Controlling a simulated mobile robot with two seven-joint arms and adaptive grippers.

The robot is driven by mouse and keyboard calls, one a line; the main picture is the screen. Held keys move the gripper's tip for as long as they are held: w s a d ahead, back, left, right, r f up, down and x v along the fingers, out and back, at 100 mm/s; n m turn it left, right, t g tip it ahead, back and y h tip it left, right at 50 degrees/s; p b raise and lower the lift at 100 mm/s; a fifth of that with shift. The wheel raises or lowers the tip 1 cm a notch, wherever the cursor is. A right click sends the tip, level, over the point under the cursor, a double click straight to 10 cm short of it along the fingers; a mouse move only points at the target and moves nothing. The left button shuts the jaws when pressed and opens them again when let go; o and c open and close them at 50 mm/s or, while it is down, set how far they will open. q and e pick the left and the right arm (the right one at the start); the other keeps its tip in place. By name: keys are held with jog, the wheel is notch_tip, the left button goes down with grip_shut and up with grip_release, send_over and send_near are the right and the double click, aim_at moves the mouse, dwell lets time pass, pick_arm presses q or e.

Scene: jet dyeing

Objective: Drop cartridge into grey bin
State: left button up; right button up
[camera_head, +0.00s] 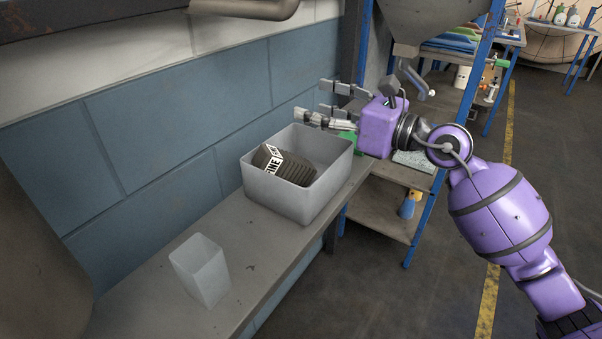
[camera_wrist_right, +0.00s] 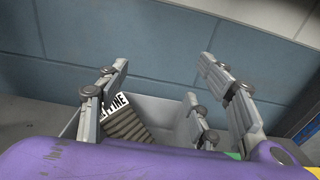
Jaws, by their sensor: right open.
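The grey bin (camera_head: 276,198) stands on a narrow ledge along the wall. The cartridge (camera_head: 290,168), dark and ribbed with a black-and-white lettered label, lies tilted inside the bin against its left side. It also shows in the right wrist view (camera_wrist_right: 127,120), with part of it hidden behind a finger. My right gripper (camera_head: 316,102) is open and empty, above the bin's back right rim, with its fingers pointing left. In the right wrist view the spread fingers (camera_wrist_right: 165,88) frame the bin's interior and do not touch the cartridge. My left gripper is not in view.
A smaller pale square container (camera_head: 201,270) stands on the ledge (camera_head: 255,262) nearer to me. A blue-painted brick wall (camera_head: 170,110) bounds the left. A blue-framed shelf rack (camera_head: 425,215) stands right of the bin. The floor at the right is open.

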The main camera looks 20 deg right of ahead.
jog(key=v, duration=0.8)
jog(key=shift+s+d, duration=0.25)
jog(key=shift+s, duration=0.1)
